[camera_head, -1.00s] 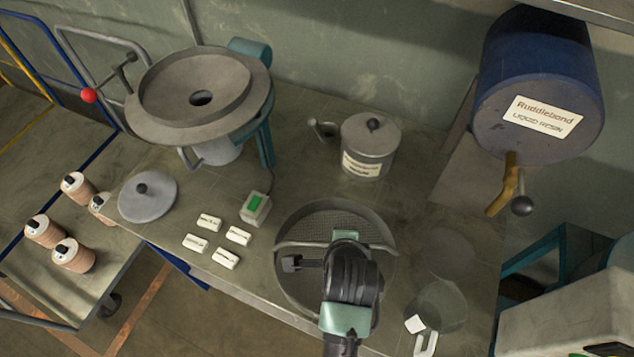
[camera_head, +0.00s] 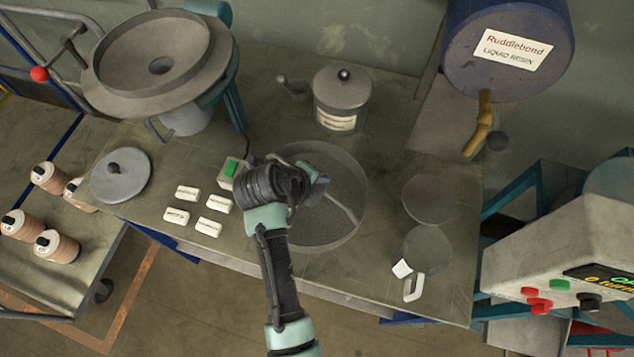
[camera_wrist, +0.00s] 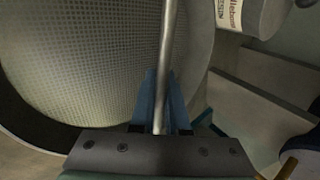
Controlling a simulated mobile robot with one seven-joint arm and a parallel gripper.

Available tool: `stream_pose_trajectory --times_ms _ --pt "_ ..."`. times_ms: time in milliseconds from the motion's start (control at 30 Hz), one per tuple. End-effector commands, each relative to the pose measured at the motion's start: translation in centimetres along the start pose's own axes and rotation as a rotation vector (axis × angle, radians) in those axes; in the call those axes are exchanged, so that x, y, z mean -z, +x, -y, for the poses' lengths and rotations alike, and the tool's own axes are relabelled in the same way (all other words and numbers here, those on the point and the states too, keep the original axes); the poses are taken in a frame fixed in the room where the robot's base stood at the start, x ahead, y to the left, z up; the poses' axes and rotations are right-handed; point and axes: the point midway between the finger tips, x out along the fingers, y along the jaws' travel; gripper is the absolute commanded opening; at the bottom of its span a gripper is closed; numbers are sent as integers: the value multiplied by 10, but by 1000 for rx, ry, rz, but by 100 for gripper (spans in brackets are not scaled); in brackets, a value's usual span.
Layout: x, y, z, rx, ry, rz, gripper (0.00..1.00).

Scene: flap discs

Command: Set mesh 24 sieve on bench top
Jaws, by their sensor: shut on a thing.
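The sieve (camera_head: 345,185) is a round grey pan with a mesh floor and a thin metal bar across its top. It is over the bench top (camera_head: 385,150), near the front middle. My gripper (camera_head: 322,184) is above the sieve in the head view and hides part of its left side. In the wrist view, the blue fingers of my gripper (camera_wrist: 160,105) are closed on the metal bar, with the mesh (camera_wrist: 90,65) behind it. I cannot tell whether the sieve's underside touches the bench. No mesh number is readable.
A lidded canister (camera_head: 342,92) stands behind the sieve. Several white labelled blocks (camera_head: 187,192) and a green-button switch (camera_head: 230,172) are left. A blue resin drum (camera_head: 505,50) overhangs the back right.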

Motion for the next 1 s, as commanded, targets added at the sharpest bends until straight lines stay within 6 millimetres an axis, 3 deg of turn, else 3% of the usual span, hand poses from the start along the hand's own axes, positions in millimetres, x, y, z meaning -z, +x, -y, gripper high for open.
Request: stream_pose_trajectory --times_ms 300,533,567,733,1000 --pt "0 32 -21 2 -1 1 0" --pt "0 35 -23 2 1 2 0" --pt "0 35 -24 0 0 0 15" --pt "0 35 -24 0 0 1 43" --pt "0 35 -24 0 -1 1 43"
